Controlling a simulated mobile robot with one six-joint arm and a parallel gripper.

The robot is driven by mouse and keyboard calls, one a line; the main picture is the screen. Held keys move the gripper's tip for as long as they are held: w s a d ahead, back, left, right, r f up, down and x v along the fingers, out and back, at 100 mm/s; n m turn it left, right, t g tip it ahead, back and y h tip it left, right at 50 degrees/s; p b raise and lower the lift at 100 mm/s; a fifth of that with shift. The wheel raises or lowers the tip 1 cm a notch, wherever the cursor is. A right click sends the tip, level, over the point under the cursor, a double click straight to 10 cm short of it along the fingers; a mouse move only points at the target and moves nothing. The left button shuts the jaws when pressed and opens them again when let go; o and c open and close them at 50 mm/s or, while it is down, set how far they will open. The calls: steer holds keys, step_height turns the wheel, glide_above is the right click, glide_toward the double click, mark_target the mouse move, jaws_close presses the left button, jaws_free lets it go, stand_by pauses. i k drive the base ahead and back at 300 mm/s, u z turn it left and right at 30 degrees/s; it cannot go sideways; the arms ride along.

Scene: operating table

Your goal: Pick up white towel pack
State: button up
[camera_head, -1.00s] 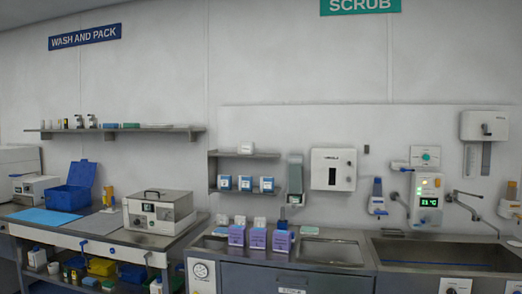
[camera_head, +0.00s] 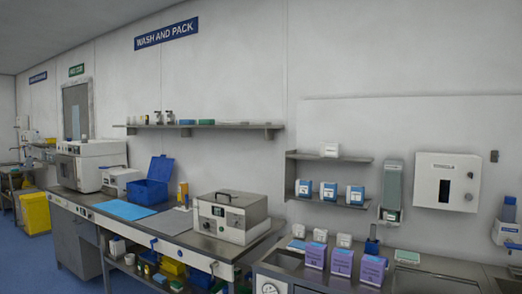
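Several small white items could be the white towel pack, but I cannot tell which one is. A white pack (camera_head: 329,149) sits alone on the upper level of the small wall shelf. Three small white packs, one of them here (camera_head: 298,230), stand on the counter behind purple boxes (camera_head: 342,262). White packs with blue labels (camera_head: 329,191) stand in a row on the lower shelf. My gripper is not in view.
A steel bench (camera_head: 75,197) on the left holds a grey machine (camera_head: 230,216), an open blue box (camera_head: 150,190) and a blue mat (camera_head: 124,209). A long shelf (camera_head: 245,126) hangs above it. A yellow bin (camera_head: 35,212) stands far left, with open blue floor (camera_head: 32,262) in front.

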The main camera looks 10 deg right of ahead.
mark_target(327, 149)
steer(key=z, duration=0.1)
steer(key=i, duration=1.85)
steer(key=z, duration=0.85)
steer(key=k, duration=0.75)
steer(key=z, duration=0.1)
steer(key=i, duration=0.75)
steer(key=u, duration=0.05)
